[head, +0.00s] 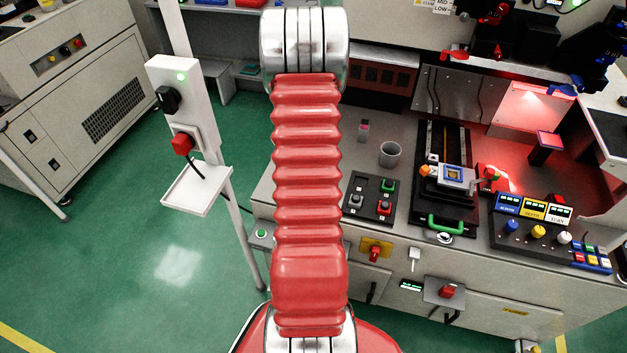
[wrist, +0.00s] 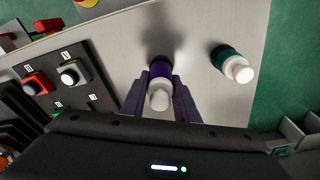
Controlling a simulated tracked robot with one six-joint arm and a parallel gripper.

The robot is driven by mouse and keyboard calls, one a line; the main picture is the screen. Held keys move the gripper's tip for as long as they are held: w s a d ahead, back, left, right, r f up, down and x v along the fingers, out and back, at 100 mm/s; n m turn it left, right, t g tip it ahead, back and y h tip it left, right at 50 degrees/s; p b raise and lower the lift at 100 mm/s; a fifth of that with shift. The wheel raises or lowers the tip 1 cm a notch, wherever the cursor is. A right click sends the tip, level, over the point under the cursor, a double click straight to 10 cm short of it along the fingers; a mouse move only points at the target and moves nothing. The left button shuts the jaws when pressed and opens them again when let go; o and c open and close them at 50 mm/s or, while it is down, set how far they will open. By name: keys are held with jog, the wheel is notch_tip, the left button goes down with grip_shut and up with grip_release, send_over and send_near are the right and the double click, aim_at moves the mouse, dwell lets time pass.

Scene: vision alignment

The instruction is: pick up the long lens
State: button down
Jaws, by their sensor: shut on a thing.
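In the wrist view my gripper (wrist: 160,92) is shut on a small cylinder (wrist: 159,70) with a purple body and a white end. The two dark purple fingers press on its sides. A second cylinder (wrist: 229,58), teal with a white end, stands apart to the right on the grey bench top. No label shows which of the two is the long lens. A dark shadow lies just beyond the held cylinder; I cannot tell whether it is clear of the bench. In the head view my red arm hides the gripper and both cylinders.
A button panel (head: 370,198) sits on the bench, left of the held cylinder in the wrist view. A grey cup (head: 389,154) and a small pink-topped bottle (head: 363,130) stand behind it. A slide stage (head: 445,190) is further right. The bench edge is near the teal cylinder.

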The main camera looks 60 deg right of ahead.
jog(key=shift+r, duration=0.1)
notch_tip(320, 180, up, 10)
dwell(0.7)
dwell(0.5)
